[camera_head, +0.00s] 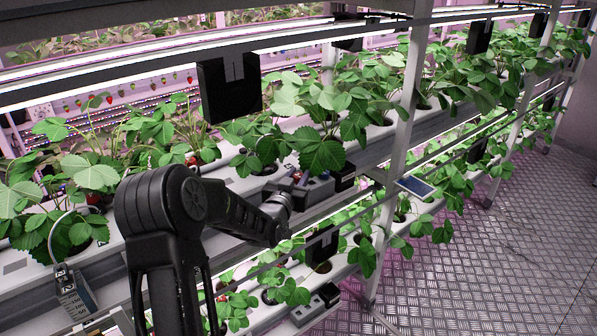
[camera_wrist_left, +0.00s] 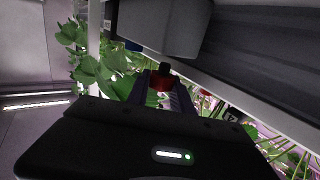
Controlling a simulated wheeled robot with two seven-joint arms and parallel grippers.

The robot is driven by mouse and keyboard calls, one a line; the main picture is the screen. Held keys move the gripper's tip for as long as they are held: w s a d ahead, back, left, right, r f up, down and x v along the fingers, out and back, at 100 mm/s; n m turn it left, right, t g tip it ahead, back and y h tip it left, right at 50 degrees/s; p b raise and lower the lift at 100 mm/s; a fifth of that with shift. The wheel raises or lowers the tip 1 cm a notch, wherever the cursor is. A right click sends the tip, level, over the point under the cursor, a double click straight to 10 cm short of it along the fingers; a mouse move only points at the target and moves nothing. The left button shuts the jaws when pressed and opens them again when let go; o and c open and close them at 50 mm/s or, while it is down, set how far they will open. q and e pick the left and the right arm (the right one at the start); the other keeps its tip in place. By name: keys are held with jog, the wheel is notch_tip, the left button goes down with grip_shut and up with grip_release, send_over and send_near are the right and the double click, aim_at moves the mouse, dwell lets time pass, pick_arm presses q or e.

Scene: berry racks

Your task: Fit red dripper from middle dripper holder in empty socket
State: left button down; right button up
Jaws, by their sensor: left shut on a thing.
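My left gripper (camera_head: 285,203) reaches in from the left to the front edge of the middle shelf, beside a dark grey box-like holder (camera_head: 318,190). In the left wrist view the gripper (camera_wrist_left: 163,88) is shut on a small red dripper (camera_wrist_left: 161,82) with a dark tip. A small red and blue spot (camera_head: 298,177) shows at the holder in the head view; I cannot tell whether it is the held dripper. I cannot make out an empty socket. My right gripper is not in view.
Strawberry plants (camera_head: 322,150) fill the white gutters and overhang the shelf edge. A metal upright (camera_head: 400,120) stands right of the holder. Black panels (camera_head: 230,85) hang from the rack. The metal floor (camera_head: 500,250) is clear.

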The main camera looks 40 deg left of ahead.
pick_arm(q)
jog(key=shift+f, duration=0.5)
jog(key=shift+f+b, duration=0.4)
jog(key=shift+b, duration=0.5)
jog(key=c, duration=1)
grip_release()
jog(key=shift+r, duration=0.1)
jog(key=shift+c, duration=0.2)
jog(key=shift+s+a, duration=0.1)
jog(key=shift+a, duration=0.05)
jog(key=b+v, duration=0.2)
jog(key=v, duration=0.5)
jog(key=shift+s+d, duration=0.25)
jog(key=shift+d, duration=0.2)
